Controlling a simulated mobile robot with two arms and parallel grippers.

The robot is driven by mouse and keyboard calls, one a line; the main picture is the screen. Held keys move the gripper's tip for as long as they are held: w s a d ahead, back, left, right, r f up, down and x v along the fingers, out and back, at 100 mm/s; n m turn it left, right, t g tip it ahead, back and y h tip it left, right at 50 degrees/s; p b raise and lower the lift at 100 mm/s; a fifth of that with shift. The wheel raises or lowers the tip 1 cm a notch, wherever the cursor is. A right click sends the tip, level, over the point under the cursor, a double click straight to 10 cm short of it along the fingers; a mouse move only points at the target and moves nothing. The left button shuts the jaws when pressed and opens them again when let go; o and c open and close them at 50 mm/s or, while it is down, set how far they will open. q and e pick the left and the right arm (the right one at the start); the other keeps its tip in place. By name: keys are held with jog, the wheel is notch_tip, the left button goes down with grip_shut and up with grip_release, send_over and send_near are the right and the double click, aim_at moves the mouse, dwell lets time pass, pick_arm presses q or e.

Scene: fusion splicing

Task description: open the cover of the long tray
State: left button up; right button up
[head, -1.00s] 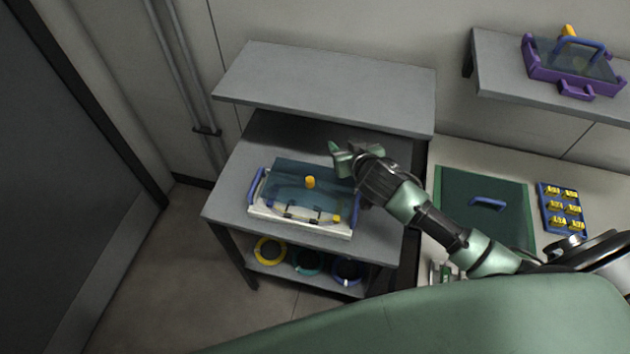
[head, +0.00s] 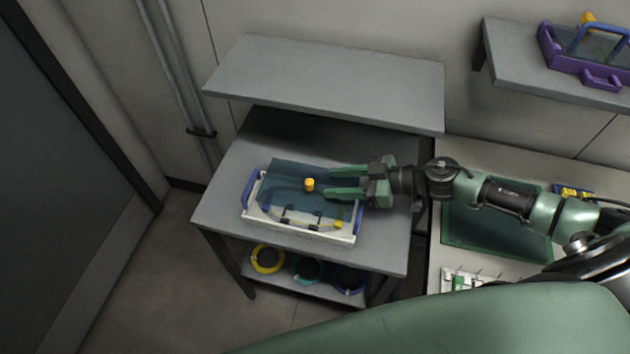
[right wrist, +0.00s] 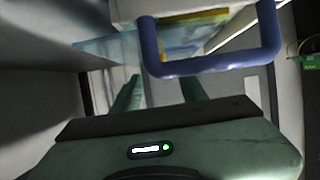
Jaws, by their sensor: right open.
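The long tray (head: 300,228) is white with blue end handles and lies on the grey table of the rack. Its clear bluish cover (head: 285,178) lies over the tray and carries a yellow knob (head: 309,184). My right gripper (head: 331,182) is open, its green fingers pointing left over or beside the cover's right part; I cannot tell whether they touch it. In the right wrist view a blue handle (right wrist: 210,67) crosses in front of the open fingers, with the tray's pale side and bluish cover (right wrist: 110,45) beyond. My left gripper is not in view.
A grey shelf (head: 330,80) overhangs the back of the table. Yellow, teal and blue coils (head: 267,258) sit on the lower shelf. A purple tray (head: 585,60) stands on the wall shelf. A green panel (head: 485,235) lies on the right bench.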

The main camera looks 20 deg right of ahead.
aim_at(315, 189)
jog(key=x, duration=0.6)
jog(key=shift+w+p, duration=0.1)
jog(key=shift+p, duration=0.3)
grip_shut()
dwell(0.9)
